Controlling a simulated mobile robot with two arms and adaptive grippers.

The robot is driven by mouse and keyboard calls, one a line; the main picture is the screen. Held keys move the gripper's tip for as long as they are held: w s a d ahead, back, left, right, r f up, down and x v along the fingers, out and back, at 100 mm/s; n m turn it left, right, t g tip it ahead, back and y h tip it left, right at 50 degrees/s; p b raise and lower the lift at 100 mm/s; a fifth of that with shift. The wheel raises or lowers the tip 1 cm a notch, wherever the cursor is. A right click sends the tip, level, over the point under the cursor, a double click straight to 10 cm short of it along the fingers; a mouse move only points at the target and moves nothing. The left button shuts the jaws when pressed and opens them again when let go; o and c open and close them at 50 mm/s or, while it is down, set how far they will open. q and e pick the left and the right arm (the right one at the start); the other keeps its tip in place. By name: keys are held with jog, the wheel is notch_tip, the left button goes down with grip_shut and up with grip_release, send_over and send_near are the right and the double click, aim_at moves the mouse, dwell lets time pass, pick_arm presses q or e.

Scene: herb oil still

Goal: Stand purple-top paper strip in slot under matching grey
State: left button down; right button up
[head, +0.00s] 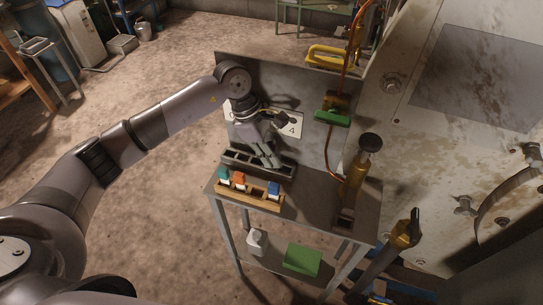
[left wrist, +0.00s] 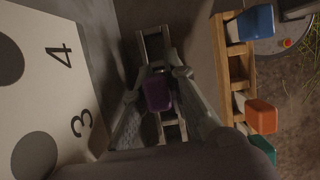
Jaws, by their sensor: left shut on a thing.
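My left gripper (head: 270,160) is over the dark slotted rack (head: 285,169) on the small metal table. In the left wrist view its fingers are shut on the purple-top paper strip (left wrist: 158,93), with the purple top between them. The strip is hidden in the head view. The slotted rack (left wrist: 152,45) shows behind the purple top; I cannot tell whether the strip's lower end is inside a slot. A white card (head: 293,124) with grey spots stands behind the rack. In the left wrist view the card (left wrist: 50,85) shows numbers 3 and 4 beside dark grey spots.
A wooden rack (head: 256,199) in front of the dark one holds teal (head: 223,173), orange (head: 239,178) and blue (head: 274,187) topped strips. A brass upright piece (head: 356,180) stands to the right.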

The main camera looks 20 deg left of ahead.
pick_arm(q)
jog(key=c, duration=1.5)
grip_release()
jog(key=shift+w+r, duration=0.35)
jog(key=shift+r, duration=0.05)
jog(key=shift+c, duration=0.2)
jog(key=v, duration=1.1)
jog(key=shift+s+a, duration=0.25)
jog(key=shift+s, duration=0.1)
